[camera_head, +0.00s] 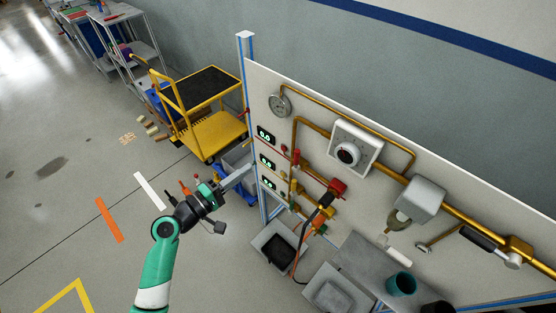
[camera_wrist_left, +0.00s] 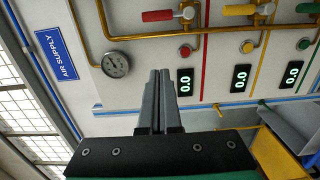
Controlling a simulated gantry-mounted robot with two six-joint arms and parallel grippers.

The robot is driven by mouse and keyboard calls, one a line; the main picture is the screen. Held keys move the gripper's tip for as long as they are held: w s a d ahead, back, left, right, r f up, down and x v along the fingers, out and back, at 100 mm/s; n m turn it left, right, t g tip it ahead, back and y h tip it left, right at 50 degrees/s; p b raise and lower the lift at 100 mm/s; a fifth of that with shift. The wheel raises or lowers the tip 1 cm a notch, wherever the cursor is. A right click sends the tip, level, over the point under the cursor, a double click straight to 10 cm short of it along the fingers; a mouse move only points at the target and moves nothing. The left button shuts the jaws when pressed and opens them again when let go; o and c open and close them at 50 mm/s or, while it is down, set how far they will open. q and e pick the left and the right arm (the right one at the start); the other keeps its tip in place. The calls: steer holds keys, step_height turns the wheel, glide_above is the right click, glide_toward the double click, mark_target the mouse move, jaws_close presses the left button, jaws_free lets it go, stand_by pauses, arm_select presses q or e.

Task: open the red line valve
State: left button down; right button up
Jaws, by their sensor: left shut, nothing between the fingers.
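The red line valve's red handle (camera_wrist_left: 157,15) is at the top of the left wrist view. It lies sideways in the picture, across its brass pipe. A small red handle also shows on the panel in the head view (camera_head: 297,156). My left gripper (camera_wrist_left: 158,76) is shut and empty, its fingers pointing at the panel below the handle and apart from it in the picture. In the head view the left gripper (camera_head: 246,172) is at the panel's left edge; contact cannot be told. My right gripper is not in view.
Yellow (camera_wrist_left: 238,10) and green (camera_wrist_left: 307,8) handles sit right of the red one. A gauge (camera_wrist_left: 115,64), red button (camera_wrist_left: 186,50) and 0.0 display (camera_wrist_left: 184,82) are near my fingers. A yellow cart (camera_head: 210,130) stands behind the arm. Floor at left is mostly clear.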

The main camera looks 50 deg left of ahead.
mark_target(296, 160)
arm_select(q)
steer(key=w+d, duration=0.3)
steer(key=w, duration=0.8)
steer(key=shift+d, duration=0.4)
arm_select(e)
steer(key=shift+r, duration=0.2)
arm_select(q)
steer(key=shift+d, duration=0.1)
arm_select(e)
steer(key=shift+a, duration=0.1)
arm_select(q)
steer(key=shift+r+m, duration=0.1)
steer(key=shift+m, duration=0.3)
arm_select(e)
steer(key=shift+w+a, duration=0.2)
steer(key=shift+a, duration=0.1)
